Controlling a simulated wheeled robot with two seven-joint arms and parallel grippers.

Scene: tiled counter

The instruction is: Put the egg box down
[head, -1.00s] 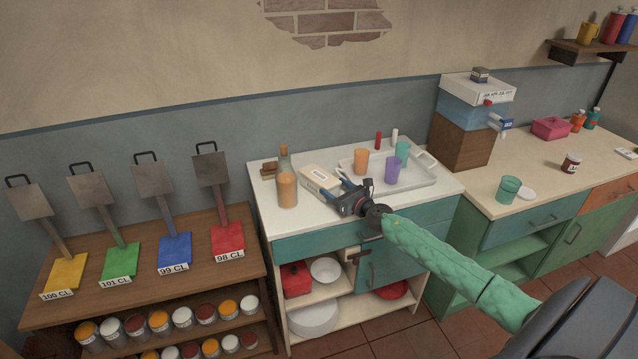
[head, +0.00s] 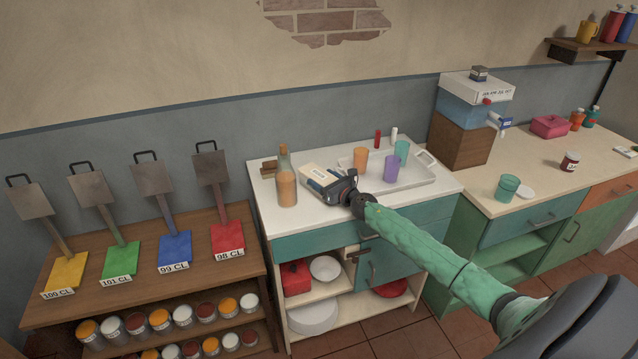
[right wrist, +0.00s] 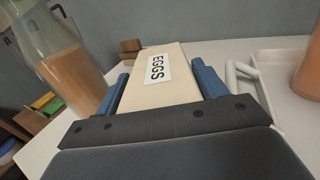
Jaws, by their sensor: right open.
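The egg box (head: 314,172) is a cream carton on the white counter top. In the right wrist view its "EGGS" label shows on the top of the box (right wrist: 150,95). My right gripper (head: 328,183) is at the near end of the box. In the right wrist view the blue fingers of the right gripper (right wrist: 160,92) stand open, one on each side of the box. The box looks to rest on the counter; its underside is hidden. My left gripper is not in view.
A bottle with orange-brown contents (head: 287,187) stands left of the box, also close by in the right wrist view (right wrist: 72,75). A white tray (head: 428,178) with orange, purple and teal cups lies to the right. Bare counter (head: 300,220) is in front.

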